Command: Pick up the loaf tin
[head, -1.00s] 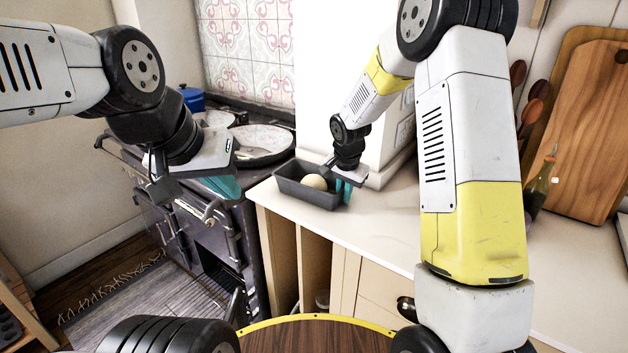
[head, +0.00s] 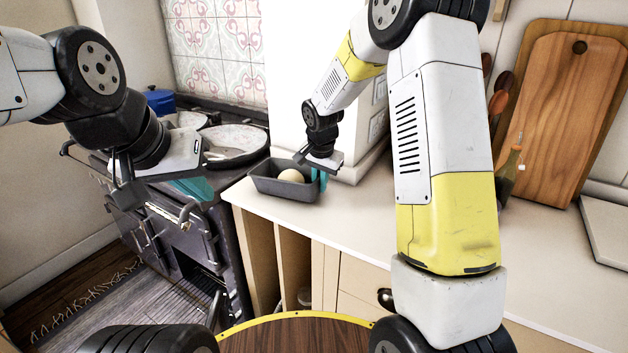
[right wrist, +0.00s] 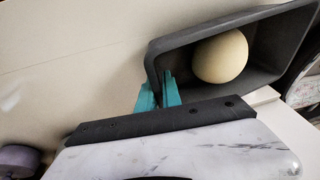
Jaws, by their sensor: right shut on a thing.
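The loaf tin (head: 281,190), dark grey and rectangular, is at the far left corner of the counter by the stove. A pale round ball (head: 291,176) lies inside it. My right gripper (head: 319,180) is at the tin's right end, its teal fingers shut on the end wall. In the right wrist view, the fingers (right wrist: 160,92) straddle the wall of the tin (right wrist: 265,78), one inside and one outside. I cannot tell whether the tin's base touches the counter. My left gripper (head: 193,188) hangs in front of the stove, apart from the tin; its finger gap is hidden.
The stove (head: 180,232) with pale round lids (head: 233,143) and a blue pot (head: 159,101) is left of the counter (head: 345,215). A white wall column (head: 297,75) stands close behind the tin. Cutting boards (head: 568,120) and a bottle (head: 508,172) are at right.

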